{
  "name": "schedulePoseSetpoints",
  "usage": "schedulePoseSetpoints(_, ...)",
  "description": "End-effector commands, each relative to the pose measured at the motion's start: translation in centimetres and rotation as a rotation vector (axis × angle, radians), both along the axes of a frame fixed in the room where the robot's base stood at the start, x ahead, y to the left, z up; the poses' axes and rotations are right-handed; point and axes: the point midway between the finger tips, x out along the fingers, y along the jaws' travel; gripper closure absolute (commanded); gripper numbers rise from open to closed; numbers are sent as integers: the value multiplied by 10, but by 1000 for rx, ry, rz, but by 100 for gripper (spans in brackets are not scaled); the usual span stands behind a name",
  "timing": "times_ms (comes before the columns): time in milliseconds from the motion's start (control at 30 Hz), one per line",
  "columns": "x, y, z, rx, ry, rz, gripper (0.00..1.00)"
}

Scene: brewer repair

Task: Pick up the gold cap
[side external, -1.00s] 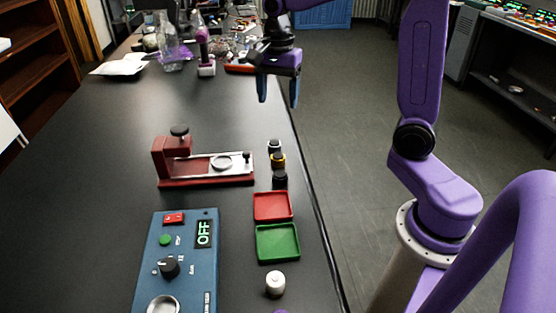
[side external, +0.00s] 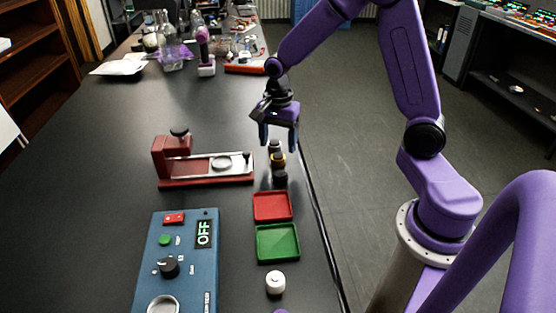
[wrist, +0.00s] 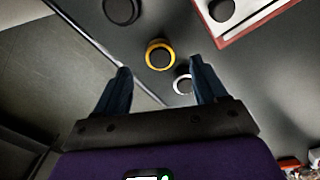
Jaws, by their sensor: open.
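The gold cap (side external: 278,161), a gold ring with a dark top, stands in a short row of caps beside the red fixture. In the wrist view the gold cap (wrist: 151,62) shows between and just beyond the fingertips. My gripper (side external: 278,142) is above the row, pointing down, its blue fingers spread. In the wrist view my gripper (wrist: 160,66) is open with nothing between its fingers. A white-ringed cap (wrist: 178,84) is close to the gold one on one side. A black cap (side external: 280,178) stands on its other side.
The red fixture (side external: 205,183) with a metal slide is left of the row. The blue control box (side external: 185,240) reads OFF. The table's right edge is close.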

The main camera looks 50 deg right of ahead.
Motion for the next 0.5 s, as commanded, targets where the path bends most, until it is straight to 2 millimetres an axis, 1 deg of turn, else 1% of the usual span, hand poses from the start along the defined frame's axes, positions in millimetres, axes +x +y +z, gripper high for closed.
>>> schedulePoseSetpoints(100,-1,0,-17,-1,5,0,29)
schedulePoseSetpoints(233,-1,0,-33,-1,4,0,29)
schedulePoseSetpoints(367,0,0,-42,-1,2,0,29)
schedulePoseSetpoints(500,0,0,-43,0,0,0,29)
